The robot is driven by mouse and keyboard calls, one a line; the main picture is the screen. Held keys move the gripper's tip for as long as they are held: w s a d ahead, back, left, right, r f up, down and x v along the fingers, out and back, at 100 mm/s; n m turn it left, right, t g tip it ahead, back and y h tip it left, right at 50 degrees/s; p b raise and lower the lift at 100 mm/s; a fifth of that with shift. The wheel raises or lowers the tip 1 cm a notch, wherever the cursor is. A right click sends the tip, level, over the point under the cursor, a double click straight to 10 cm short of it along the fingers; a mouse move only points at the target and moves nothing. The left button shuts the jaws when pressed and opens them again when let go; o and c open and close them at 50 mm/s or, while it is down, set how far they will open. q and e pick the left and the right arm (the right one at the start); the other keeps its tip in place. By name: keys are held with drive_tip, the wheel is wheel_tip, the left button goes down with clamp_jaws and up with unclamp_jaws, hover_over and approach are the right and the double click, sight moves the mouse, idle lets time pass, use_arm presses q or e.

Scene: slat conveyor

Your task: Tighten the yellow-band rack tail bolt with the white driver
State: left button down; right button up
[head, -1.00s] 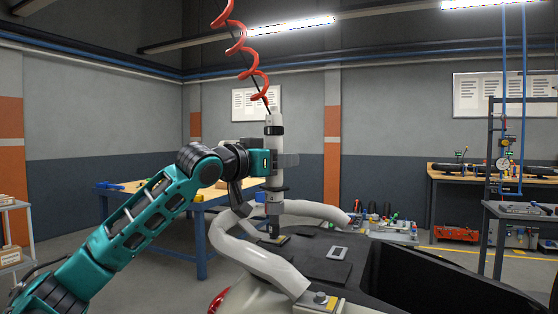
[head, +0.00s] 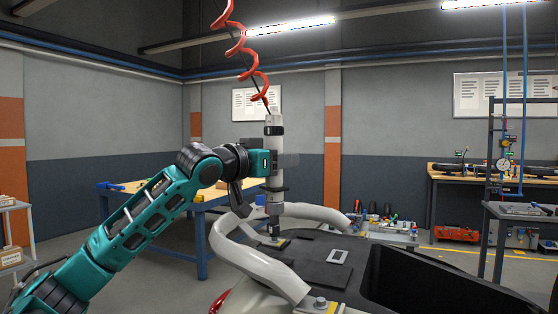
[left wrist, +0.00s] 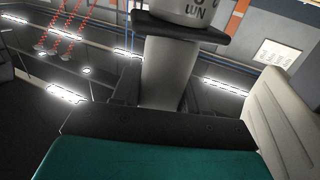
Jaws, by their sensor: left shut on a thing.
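The white driver (head: 274,133) hangs upright on a red coiled hose. My left gripper (head: 275,162) is shut around its body. The driver's dark lower end points down at the rack's far foot (head: 278,243), which has a small yellowish patch. I cannot tell whether the tip touches the bolt there. The white tubular rack (head: 262,262) curves over the dark tail. Its near foot (head: 322,304) shows a bolt head and some yellow. In the left wrist view, the driver's body (left wrist: 166,72) stands between the fingers, below a lettered collar. My right gripper is out of view.
A dark open bin-like part (head: 440,285) fills the lower right. A flat dark pad and a small pale plate (head: 338,256) lie on the tail. A blue-legged table (head: 205,222) stands behind my arm, and a tray of tools (head: 388,230) behind the tail.

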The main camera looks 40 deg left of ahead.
sight(279, 132)
use_arm(q)
drive_tip(key=shift+r, duration=0.25)
wheel_tip(279, 132, up, 3)
drive_tip(key=p, duration=0.3)
drive_tip(key=shift+r, duration=1.25)
